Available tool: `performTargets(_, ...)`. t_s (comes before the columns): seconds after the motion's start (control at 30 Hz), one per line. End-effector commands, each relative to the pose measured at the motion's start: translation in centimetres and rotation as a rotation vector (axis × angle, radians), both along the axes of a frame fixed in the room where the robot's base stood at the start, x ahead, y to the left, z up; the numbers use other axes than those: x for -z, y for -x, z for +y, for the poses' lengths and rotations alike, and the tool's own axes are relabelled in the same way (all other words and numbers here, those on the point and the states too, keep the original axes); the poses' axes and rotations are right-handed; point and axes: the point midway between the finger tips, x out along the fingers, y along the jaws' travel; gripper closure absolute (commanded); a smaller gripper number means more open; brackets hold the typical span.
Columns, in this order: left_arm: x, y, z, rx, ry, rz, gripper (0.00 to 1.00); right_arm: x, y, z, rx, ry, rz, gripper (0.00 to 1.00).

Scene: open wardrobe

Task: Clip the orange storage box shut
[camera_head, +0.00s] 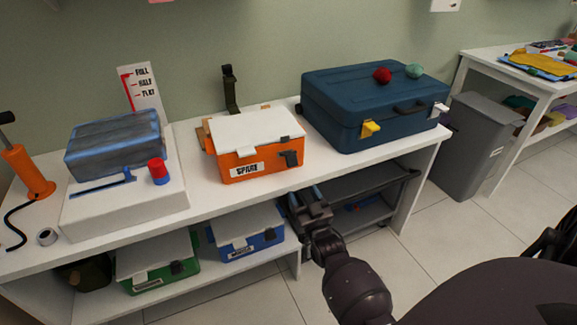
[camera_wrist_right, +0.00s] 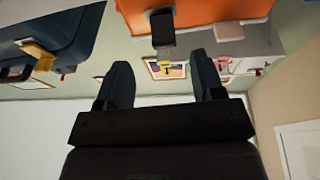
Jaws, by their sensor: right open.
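The orange storage box (camera_head: 262,160) with a white lid (camera_head: 255,130) and a "SPARE" label stands on the white bench in the head view. The lid lies over the top. A white clip (camera_head: 245,155) and a dark clip (camera_head: 289,158) are on its front; I cannot tell whether either is fastened. My right gripper (camera_head: 306,197) is open and empty, in front of and below the dark clip, apart from it. In the right wrist view the orange box (camera_wrist_right: 205,12), dark clip (camera_wrist_right: 162,27) and white clip (camera_wrist_right: 229,32) show beyond the open fingers (camera_wrist_right: 157,82). My left gripper is not in view.
A dark blue case (camera_head: 370,105) stands right of the box, and a white block with a blue-grey box (camera_head: 115,142) stands left. Green (camera_head: 155,270) and blue (camera_head: 247,240) boxes sit on the lower shelf. A strip of bench (camera_head: 215,205) before the orange box is clear.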

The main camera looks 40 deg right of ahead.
Motion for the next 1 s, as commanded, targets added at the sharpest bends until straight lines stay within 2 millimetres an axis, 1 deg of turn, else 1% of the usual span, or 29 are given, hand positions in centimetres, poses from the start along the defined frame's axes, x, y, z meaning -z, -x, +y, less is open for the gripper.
performTargets(0.2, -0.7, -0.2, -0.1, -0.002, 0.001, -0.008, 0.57, -1.2, 0.8, 0.0, 0.003, 0.033, -0.116, 0.38)
performTargets(0.37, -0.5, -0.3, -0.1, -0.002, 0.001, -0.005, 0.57, -1.7, 0.3, -0.1, 0.003, 0.038, -0.134, 0.38)
performTargets(0.47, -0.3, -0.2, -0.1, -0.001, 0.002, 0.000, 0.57, -2.1, -0.7, -0.4, 0.003, 0.038, -0.133, 0.38)
performTargets(0.8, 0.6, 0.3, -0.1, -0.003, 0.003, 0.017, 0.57, -4.2, -5.7, -2.0, 0.002, 0.039, -0.131, 0.38)
performTargets(1.0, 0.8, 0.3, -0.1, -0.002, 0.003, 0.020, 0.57, -5.0, -7.8, -2.7, 0.002, 0.038, -0.129, 0.38)
